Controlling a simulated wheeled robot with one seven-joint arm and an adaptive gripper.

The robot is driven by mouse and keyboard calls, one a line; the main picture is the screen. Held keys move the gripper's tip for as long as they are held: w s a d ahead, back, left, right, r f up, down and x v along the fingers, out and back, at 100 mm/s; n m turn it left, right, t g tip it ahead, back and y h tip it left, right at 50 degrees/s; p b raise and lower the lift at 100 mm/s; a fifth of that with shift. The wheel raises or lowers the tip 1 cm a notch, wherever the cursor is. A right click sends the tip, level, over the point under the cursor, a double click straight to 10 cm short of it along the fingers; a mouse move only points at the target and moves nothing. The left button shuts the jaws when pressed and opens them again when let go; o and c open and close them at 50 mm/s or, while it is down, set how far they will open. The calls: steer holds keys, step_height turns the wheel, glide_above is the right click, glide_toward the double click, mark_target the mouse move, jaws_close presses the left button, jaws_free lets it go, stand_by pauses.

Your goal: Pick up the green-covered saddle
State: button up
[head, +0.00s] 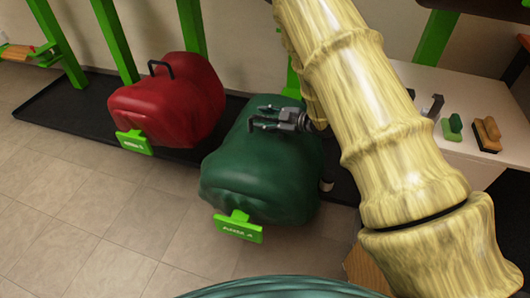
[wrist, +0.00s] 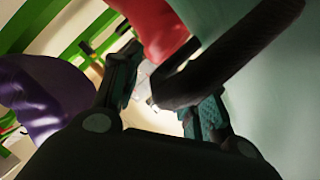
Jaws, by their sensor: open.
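The green-covered saddle (head: 262,178) sits on a rack in the middle of the head view, with a green name plate (head: 238,227) at its front. Its cover also fills the right side of the wrist view (wrist: 285,115). My gripper (head: 252,118) is open at the top of this saddle, its fingers pointing left. In the wrist view, a thick dark bar (wrist: 240,55), seemingly the saddle's handle, reaches in from the upper right to my open fingers (wrist: 165,95). I cannot tell whether it lies fully between them. The gripper hides most of the handle in the head view.
A red-covered saddle (head: 170,100) with a black handle stands to the left. A purple-covered thing (wrist: 45,95) shows in the wrist view. Green posts (head: 115,40) rise behind. A white cabinet (head: 465,95) with brushes stands at the right. Tiled floor (head: 100,215) is clear in front.

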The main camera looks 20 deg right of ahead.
steer(key=shift+c, duration=0.4)
jaws_close()
steer(key=shift+r, duration=0.1)
